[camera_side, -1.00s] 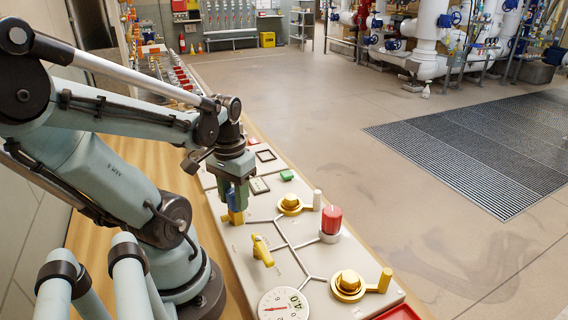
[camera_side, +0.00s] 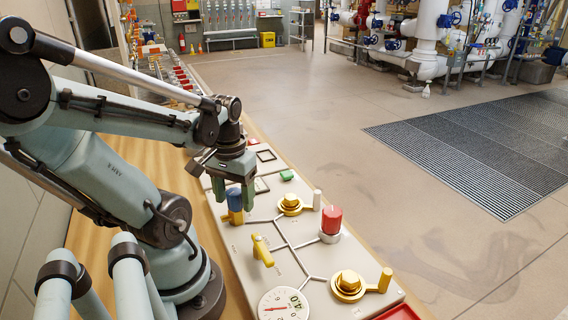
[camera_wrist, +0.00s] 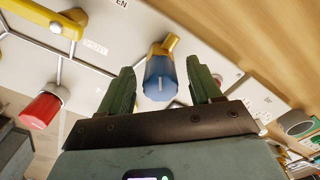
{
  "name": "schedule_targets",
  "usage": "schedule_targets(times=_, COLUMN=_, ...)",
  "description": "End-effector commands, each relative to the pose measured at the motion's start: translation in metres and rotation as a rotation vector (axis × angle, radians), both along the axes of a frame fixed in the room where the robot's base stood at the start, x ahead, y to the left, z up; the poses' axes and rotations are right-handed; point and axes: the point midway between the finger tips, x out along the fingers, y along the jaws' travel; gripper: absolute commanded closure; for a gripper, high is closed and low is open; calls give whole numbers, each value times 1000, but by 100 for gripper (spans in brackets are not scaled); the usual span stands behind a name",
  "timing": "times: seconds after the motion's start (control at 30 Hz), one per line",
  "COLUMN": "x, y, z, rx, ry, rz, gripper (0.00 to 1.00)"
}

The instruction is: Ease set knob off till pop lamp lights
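The set knob seems to be the blue-capped knob (camera_side: 234,200) on a yellow base at the panel's left side. It also shows in the wrist view (camera_wrist: 159,80), with its yellow base beyond the blue cap. My gripper (camera_side: 234,206) is above the panel with a finger on each side of this knob. In the wrist view the gripper (camera_wrist: 161,70) is open, with a gap between each finger and the blue cap. A red-topped cylinder (camera_side: 331,219) stands on a pale base. I cannot tell which part is the pop lamp, or whether any lamp is lit.
A small green piece (camera_side: 287,175) lies farther back.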

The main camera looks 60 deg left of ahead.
Motion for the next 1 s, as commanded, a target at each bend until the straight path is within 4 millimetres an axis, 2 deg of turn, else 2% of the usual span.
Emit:
schedule_targets(times=0.27, x=0, y=0, z=1, rx=1, ry=-1, rz=0, gripper=37)
schedule_targets(times=0.47, x=0, y=0, z=10, rx=1, ry=-1, rz=0, gripper=37)
schedule_targets(times=0.77, x=0, y=0, z=45, rx=1, ry=-1, rz=0, gripper=37)
schedule_targets(times=1.0, x=0, y=0, z=80, rx=1, ry=-1, rz=0, gripper=37)
